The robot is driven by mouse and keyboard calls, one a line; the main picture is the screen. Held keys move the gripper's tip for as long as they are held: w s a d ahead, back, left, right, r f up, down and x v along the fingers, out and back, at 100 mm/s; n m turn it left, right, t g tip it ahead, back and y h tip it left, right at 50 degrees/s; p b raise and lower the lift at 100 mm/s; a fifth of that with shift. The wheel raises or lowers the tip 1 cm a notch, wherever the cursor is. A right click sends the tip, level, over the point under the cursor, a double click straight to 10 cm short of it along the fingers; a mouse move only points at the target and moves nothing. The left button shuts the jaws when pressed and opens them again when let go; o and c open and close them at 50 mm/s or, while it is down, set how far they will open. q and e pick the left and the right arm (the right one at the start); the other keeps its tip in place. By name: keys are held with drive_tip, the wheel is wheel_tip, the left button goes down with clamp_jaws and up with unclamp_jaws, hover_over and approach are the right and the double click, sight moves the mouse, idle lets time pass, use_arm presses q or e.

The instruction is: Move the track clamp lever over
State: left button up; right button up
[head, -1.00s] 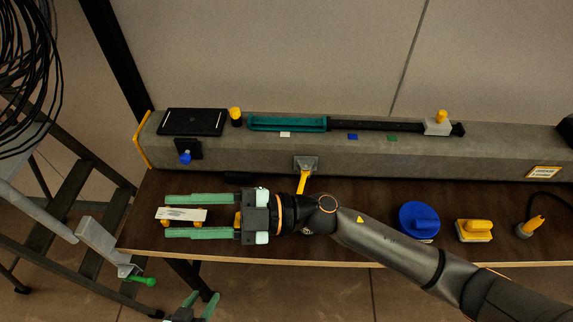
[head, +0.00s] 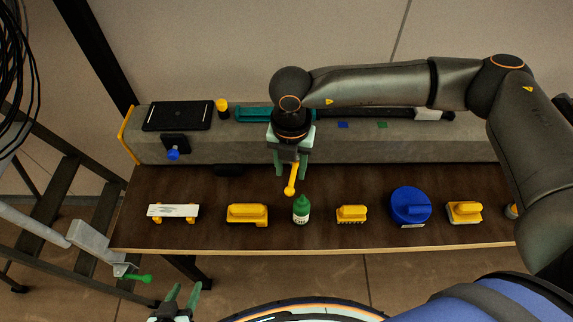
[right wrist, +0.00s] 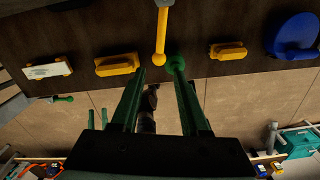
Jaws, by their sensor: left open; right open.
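The track clamp lever (head: 293,180) is a yellow bar with a round knob that hangs toward the bench from the front of the long grey beam. Its clamp bracket is hidden behind my right gripper in the head view. My left gripper (head: 180,299) is open and empty at the bottom edge, below the bench.
On the dark bench stand a white plate on yellow feet (head: 173,211), a yellow block (head: 247,214), a green bottle (head: 301,209), a yellow brush (head: 351,213) and a blue disc (head: 408,205). The grey beam (head: 400,150) runs behind. A ladder stands at left.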

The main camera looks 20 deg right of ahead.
sight(290, 189)
wheel_tip(290, 189, down, 7)
drive_tip(key=b, duration=0.4)
drive_tip(key=shift+r, duration=0.1)
drive_tip(key=shift+f+b, duration=0.5)
drive_tip(key=shift+b, duration=0.25)
drive_tip(key=shift+r, duration=0.1)
drive_tip(key=shift+c, duration=0.8)
drive_tip(key=c, duration=0.5)
drive_tip(key=w+a+m, duration=0.1)
drive_tip(key=w+m, duration=0.2)
drive_tip(key=m, duration=0.2)
drive_tip(key=w+a+m, duration=0.2)
drive_tip(key=w+m, duration=0.1)
drive_tip(key=m, duration=0.2)
drive_tip(key=w+a+m, duration=0.1)
drive_tip(key=w+m, duration=0.3)
drive_tip(key=m, duration=0.1)
drive_tip(key=shift+a+r, duration=0.1)
drive_tip(key=shift+a, duration=0.25)
drive_tip(key=shift+c, duration=0.2)
drive_tip(key=o, duration=1.1)
drive_tip(key=shift+c, duration=0.2)
